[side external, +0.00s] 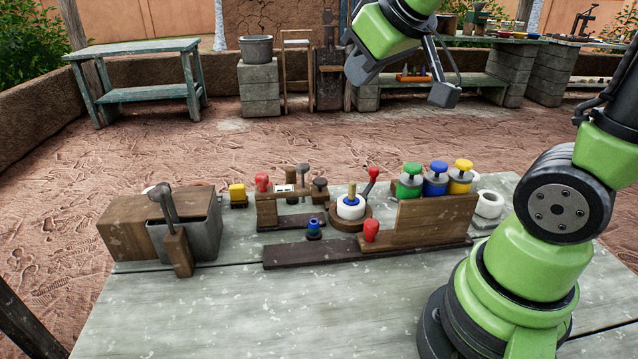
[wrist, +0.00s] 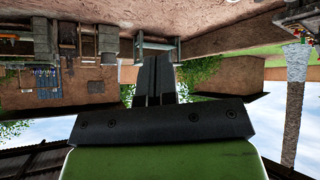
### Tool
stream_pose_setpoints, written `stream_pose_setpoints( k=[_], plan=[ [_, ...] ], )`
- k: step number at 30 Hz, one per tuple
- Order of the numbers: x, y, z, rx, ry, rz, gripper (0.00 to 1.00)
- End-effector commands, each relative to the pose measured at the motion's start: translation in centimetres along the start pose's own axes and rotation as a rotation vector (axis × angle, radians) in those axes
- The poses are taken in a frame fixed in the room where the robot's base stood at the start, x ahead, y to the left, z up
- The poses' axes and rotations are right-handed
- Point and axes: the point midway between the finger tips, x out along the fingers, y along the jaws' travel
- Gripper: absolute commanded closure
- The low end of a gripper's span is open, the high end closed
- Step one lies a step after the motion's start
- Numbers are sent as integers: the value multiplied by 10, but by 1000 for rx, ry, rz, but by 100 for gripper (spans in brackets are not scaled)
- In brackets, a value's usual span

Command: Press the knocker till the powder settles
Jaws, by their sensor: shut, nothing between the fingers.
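My gripper (wrist: 161,60) shows in the wrist view with its two dark fingers together and nothing between them. In the side view my arm is raised at the top, well above and apart from the table items. No part is clearly marked as the knocker. A grey metal hopper (side external: 203,238) with an upright lever (side external: 166,203) and a wooden paddle (side external: 177,252) on its front stands at the left of the table. A red-knobbed lever (side external: 372,176) stands beside a white round piece (side external: 350,208) at the middle. The powder cannot be made out.
A small blue-topped pot (side external: 314,227) and a red knob (side external: 371,230) are near the middle. The table's front (side external: 300,315) is clear.

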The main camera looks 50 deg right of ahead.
Motion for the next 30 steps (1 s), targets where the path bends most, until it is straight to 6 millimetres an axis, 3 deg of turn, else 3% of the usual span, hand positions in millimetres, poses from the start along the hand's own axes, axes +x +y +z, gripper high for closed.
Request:
stream_pose_setpoints(
  k=[4, 9, 18, 24, 30],
  plan=[
    [47, 22, -24, -174, 24, 61, 100],
    [104, 41, -38, -384, 55, 70, 100],
    [193, 54, -23, -682, 106, -35, 100],
    [218, 53, -11, -766, 131, -95, 100],
    [222, 52, -8, -780, 136, -106, 100]
  ],
)
